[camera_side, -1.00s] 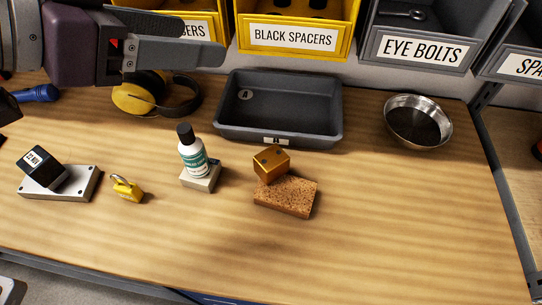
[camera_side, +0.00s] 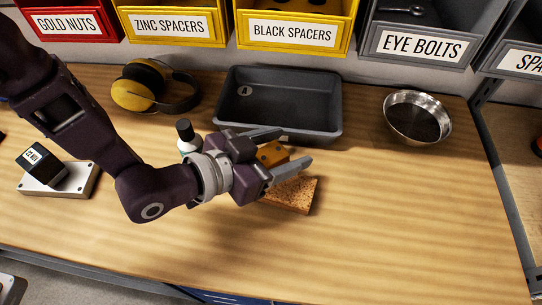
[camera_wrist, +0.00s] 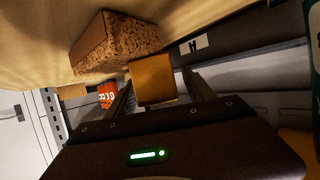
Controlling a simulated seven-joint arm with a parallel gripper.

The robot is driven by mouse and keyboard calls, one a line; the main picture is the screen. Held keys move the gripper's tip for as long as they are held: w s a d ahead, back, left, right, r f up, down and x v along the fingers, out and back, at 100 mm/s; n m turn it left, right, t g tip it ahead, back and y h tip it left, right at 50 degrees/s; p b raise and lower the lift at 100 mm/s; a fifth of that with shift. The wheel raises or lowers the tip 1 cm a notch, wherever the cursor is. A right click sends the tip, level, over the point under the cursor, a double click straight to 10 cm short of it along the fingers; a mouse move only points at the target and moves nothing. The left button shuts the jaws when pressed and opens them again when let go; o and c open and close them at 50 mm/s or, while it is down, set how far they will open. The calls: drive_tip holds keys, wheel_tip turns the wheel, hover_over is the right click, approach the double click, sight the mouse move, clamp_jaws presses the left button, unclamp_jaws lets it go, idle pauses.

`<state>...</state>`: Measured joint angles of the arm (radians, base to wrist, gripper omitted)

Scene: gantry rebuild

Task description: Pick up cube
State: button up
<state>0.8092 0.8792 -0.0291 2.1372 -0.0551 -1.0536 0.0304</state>
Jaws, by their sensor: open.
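My gripper hides part of the cube and sponge in the side view.
The grey tray (camera_side: 232,125) stands right behind the cube. The white bottle (camera_side: 185,135) is close to my wrist, mostly hidden. A metal bowl (camera_side: 417,117) is at the right, yellow earmuffs (camera_side: 135,92) at the back left, and a black block (camera_side: 42,163) at the left. The right front table is clear.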

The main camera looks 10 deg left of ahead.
sight(300, 181)
clamp_jaws()
drive_tip(key=shift+r, duration=0.1)
drive_tip(key=s+d+r+m+g+h, duration=0.2)
drive_tip(key=r, duration=0.3)
drive_tip(key=s+d+r+m+g+h, duration=0.1)
drive_tip(key=s+d+r+m+g, duration=0.1)
drive_tip(key=r, duration=0.3)
drive_tip(key=shift+m, duration=0.3)
drive_tip(key=f, duration=0.9)
drive_tip(key=shift+w+a+f, duration=0.1)
drive_tip(key=shift+a+f, duration=0.15)
drive_tip(key=shift+f, duration=0.15)
